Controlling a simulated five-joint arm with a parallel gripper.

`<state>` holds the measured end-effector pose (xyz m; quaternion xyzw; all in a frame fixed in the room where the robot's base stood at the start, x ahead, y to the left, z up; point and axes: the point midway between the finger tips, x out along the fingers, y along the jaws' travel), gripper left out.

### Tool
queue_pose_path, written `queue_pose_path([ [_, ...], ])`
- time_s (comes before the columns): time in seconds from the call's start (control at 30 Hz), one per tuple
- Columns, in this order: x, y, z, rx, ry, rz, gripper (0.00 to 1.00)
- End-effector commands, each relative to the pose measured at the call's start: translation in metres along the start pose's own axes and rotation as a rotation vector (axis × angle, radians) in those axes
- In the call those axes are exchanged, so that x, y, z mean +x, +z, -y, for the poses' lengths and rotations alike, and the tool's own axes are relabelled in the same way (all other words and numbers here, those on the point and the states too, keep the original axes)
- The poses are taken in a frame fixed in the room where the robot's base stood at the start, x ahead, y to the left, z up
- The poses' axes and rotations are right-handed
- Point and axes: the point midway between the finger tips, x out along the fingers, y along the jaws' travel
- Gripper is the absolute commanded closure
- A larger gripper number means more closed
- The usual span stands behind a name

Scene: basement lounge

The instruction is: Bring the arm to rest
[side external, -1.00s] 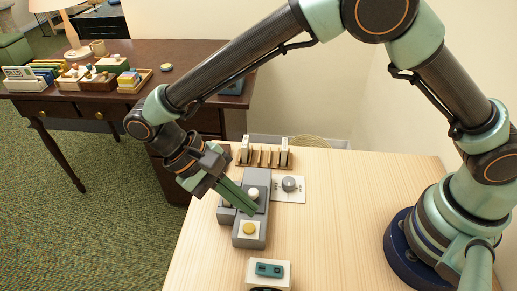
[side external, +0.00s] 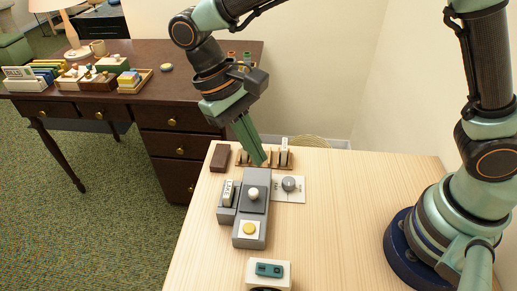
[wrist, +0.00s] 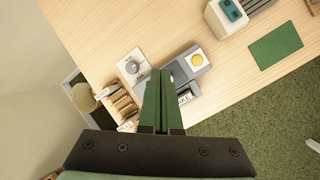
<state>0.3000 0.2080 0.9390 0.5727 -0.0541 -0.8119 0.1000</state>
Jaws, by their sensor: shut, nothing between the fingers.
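My gripper (side external: 260,163) has long green fingers that are shut with nothing between them. In the side external view it points down above the far end of the light wood table (side external: 340,220), near the wooden rack and behind the grey control box (side external: 251,226). In the wrist view my gripper (wrist: 161,72) shows its fingers together, covering part of the grey box. The box carries a yellow button (side external: 249,229), a white knob (side external: 253,193) and a labelled part at its left.
A wooden rack (side external: 268,163) stands at the table's far edge, with a dark brown block (side external: 220,158) beside it. A white plate with a grey knob (side external: 289,184) lies right of the box. A teal-topped device (side external: 269,270) is in front.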

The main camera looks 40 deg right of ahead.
Motion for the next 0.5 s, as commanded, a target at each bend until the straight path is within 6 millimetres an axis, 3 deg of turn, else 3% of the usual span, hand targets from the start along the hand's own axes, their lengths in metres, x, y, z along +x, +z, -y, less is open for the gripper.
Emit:
queue_pose_path([
  [0.2,-0.027,0.003,-0.064,0.019,-0.142,-0.179,1.00],
  [0.5,-0.038,0.020,-0.142,0.053,-0.241,-0.463,1.00],
])
